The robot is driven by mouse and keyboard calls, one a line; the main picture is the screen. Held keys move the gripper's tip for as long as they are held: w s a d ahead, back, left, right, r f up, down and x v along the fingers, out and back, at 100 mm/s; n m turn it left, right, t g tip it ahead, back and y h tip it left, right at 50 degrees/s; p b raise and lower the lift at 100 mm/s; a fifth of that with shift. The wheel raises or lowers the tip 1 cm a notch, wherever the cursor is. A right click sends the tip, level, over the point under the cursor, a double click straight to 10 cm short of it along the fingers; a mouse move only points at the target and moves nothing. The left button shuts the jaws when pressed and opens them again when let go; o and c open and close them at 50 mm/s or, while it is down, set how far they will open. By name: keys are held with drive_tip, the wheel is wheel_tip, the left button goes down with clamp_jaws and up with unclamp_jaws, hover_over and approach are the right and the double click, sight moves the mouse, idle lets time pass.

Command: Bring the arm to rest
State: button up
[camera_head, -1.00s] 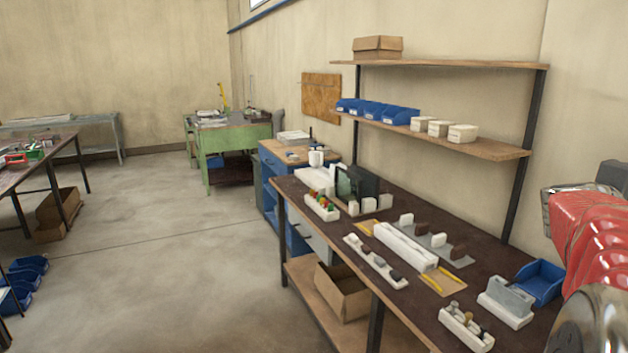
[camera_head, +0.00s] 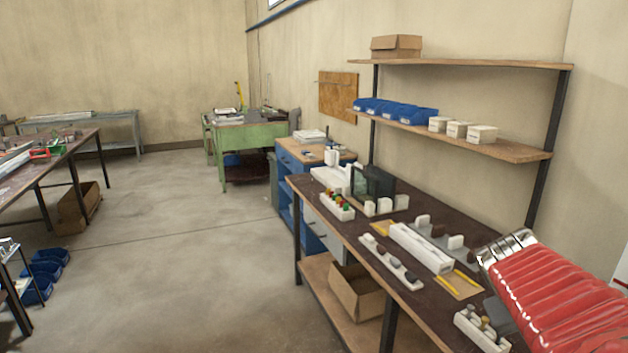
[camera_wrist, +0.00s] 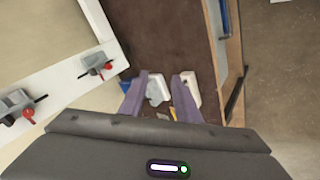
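My red arm (camera_head: 560,300) reaches into the right side of the head view, above the right end of the dark-topped bench (camera_head: 345,222). My gripper is outside the head view. In the wrist view my gripper (camera_wrist: 160,85) shows as two purple-grey fingers with a clear gap between them, open. A small grey thing and a white block (camera_wrist: 190,88) show beyond the fingers, on a brown surface. I see nothing gripped.
In the wrist view, a pale rail (camera_wrist: 62,90) carries grey clamps with red knobs (camera_wrist: 97,65) at the left. The bench holds a long white block (camera_head: 420,247) and several small racks. Shelves (camera_head: 450,130) rise behind it. The floor (camera_head: 190,270) to the left is open.

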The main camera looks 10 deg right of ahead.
drive_tip(key=a+f+n+t+y, duration=0.2)
drive_tip(key=a+y, duration=0.2)
drive_tip(key=a, duration=1.3)
drive_tip(key=a+f+n+t+y, duration=0.1)
drive_tip(key=a+y, duration=0.3)
drive_tip(key=a, duration=1.3)
drive_tip(key=shift+f+n+t, duration=0.4)
drive_tip(key=shift+f+t, duration=0.2)
drive_tip(key=shift+f, duration=0.05)
drive_tip(key=shift+o, duration=0.3)
drive_tip(key=shift+d, duration=0.1)
drive_tip(key=shift+o, duration=0.9)
drive_tip(key=shift+w, duration=0.1)
